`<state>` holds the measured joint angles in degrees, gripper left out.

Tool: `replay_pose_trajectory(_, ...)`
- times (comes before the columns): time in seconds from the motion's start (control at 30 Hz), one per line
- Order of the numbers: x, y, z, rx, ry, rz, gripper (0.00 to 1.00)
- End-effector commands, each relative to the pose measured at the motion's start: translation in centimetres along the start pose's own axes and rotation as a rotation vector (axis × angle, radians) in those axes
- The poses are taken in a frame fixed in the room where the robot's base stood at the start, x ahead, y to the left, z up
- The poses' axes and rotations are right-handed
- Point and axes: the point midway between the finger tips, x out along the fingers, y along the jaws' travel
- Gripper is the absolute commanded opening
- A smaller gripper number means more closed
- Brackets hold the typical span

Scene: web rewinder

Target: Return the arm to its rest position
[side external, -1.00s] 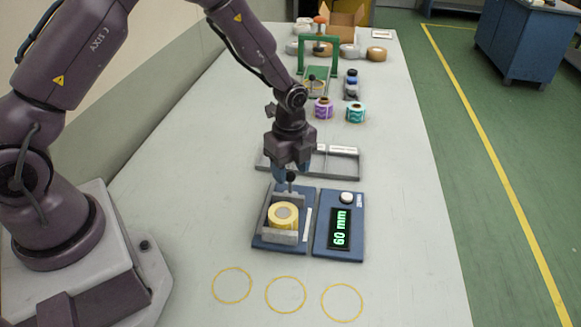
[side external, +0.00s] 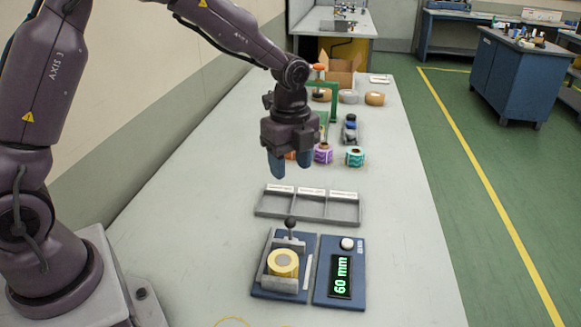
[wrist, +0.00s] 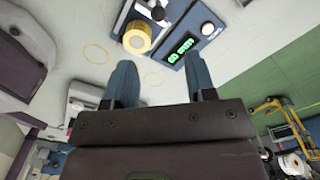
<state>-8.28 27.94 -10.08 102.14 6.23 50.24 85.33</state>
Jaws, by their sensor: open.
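My gripper (side external: 290,166) is open and empty. It hangs in the air above the table, over the area behind the three-part tray in the side view. Its two blue fingers also show in the wrist view (wrist: 158,84), spread apart with nothing between them. A yellow roll (side external: 283,263) sits in the grey cradle of the blue rewinder (side external: 259,283). The display (side external: 341,277) beside it reads 60 mm. The roll also shows in the wrist view (wrist: 137,38), well apart from the fingers.
A grey three-part tray (side external: 307,219) lies behind the rewinder. Behind my gripper are a purple roll (side external: 323,153), a teal roll (side external: 355,157), a green frame (side external: 334,104) and a cardboard box (side external: 339,72). The table left of the tray is clear.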

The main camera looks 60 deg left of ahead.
Motion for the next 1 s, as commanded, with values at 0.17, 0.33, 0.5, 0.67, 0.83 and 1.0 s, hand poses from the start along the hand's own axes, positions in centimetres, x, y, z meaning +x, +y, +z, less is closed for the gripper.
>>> replay_pose_trajectory(0.17, 0.0, 0.0, 0.0, -0.011, 0.0, 0.0, 0.51)
replay_pose_trajectory(0.33, 0.3, 0.3, -0.1, -0.175, 0.002, 0.011, 0.51)
replay_pose_trajectory(0.5, 0.0, 3.1, 0.2, -0.495, -0.012, 0.046, 0.51)
replay_pose_trajectory(0.67, -3.2, 6.5, 0.4, -0.829, -0.021, 0.001, 0.51)
replay_pose_trajectory(0.83, -7.2, 10.8, 0.5, -1.162, 0.015, -0.085, 0.51)
replay_pose_trajectory(1.0, -10.4, 15.6, 0.4, -1.44, 0.115, -0.182, 0.51)
